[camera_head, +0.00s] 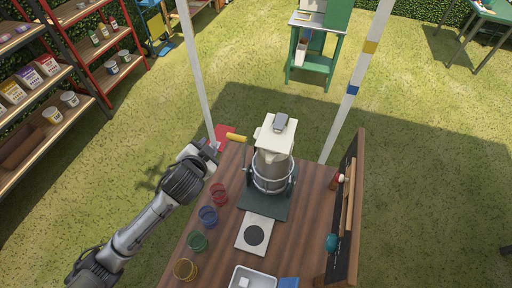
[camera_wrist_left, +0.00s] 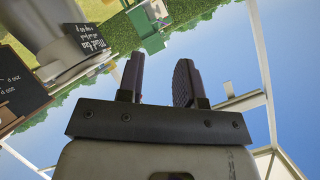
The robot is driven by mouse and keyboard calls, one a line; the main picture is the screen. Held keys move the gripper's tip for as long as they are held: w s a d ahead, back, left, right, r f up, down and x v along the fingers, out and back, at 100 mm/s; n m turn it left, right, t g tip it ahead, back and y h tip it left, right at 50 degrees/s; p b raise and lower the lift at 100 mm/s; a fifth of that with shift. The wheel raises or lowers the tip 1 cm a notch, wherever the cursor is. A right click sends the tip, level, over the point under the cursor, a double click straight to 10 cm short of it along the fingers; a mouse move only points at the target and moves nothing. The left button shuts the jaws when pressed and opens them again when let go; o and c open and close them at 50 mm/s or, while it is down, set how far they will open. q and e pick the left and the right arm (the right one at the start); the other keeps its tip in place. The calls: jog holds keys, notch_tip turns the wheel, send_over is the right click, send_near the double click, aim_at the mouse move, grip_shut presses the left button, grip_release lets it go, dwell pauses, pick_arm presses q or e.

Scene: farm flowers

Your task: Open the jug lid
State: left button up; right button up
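The jug (camera_head: 272,166) stands upright in a ring-shaped holder on a dark base on the wooden table. Its pale upper part carries a small grey lid piece (camera_head: 281,122) on top; it looks shut, though from above I cannot be sure. My left gripper (camera_head: 209,150) is at the table's far left corner, left of the jug and apart from it. In the left wrist view its two dark fingers (camera_wrist_left: 160,80) stand apart with nothing between them. My right gripper is in neither view.
A yellow handle (camera_head: 237,138) sticks out between my left gripper and the jug. Coloured cups, such as a red one (camera_head: 219,194), line the table's left side. A white plate with a dark disc (camera_head: 255,235) lies in front. White posts (camera_head: 197,75) rise behind.

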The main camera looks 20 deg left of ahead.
pick_arm(q)
jog(key=w+a+r+m+t+b, duration=0.2)
jog(key=w+a+m+t+b, duration=0.35)
jog(key=w, duration=0.55)
pick_arm(e)
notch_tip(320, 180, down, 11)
jog(key=b, duration=0.2)
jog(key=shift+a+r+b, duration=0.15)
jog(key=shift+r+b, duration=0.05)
jog(key=shift+b, duration=0.1)
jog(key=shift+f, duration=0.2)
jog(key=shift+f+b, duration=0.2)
jog(key=shift+b, duration=0.2)
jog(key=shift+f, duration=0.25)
jog(key=shift+b, duration=0.3)
pick_arm(q)
jog(key=m+g+h+p, duration=0.1)
jog(key=m+g+h, duration=1)
jog(key=m+h, duration=0.85)
send_near(274, 137)
jog(key=shift+y, duration=0.35)
jog(key=w, duration=0.1)
jog(key=w+d, duration=0.1)
jog(key=w, duration=0.1)
jog(key=shift+w+d+f, duration=0.25)
jog(key=shift+w+f, duration=0.1)
jog(key=shift+w, duration=0.05)
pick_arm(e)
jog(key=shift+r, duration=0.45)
